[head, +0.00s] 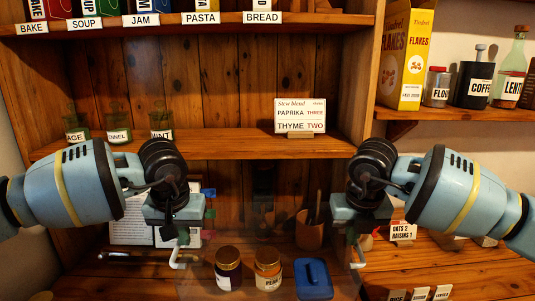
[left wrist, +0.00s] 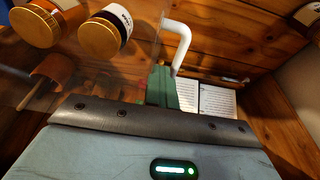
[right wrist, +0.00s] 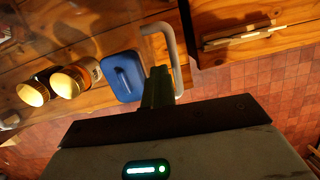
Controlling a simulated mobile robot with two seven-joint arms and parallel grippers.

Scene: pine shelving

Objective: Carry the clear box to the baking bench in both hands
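The clear box (head: 342,268) is see-through and hangs between my two grippers, low in the head view; its edges are faint. It has a white handle on each side, one at the left (head: 180,256) and one at the right (head: 356,256). My left gripper (head: 183,238) is shut on the left handle, which also shows in the left wrist view (left wrist: 180,42). My right gripper (head: 355,238) is shut on the right handle, which also shows in the right wrist view (right wrist: 172,50). Two gold-lidded jars (head: 228,268) and a blue lidded container (head: 313,280) show within its outline.
Pine shelving stands ahead. A middle shelf (head: 230,145) holds spice jars and a "Stew blend" card (head: 300,115). A right shelf holds a yellow flakes box (head: 405,55). A terracotta pot (head: 310,232) stands behind the box. An oats and raisins card (head: 403,231) is at right.

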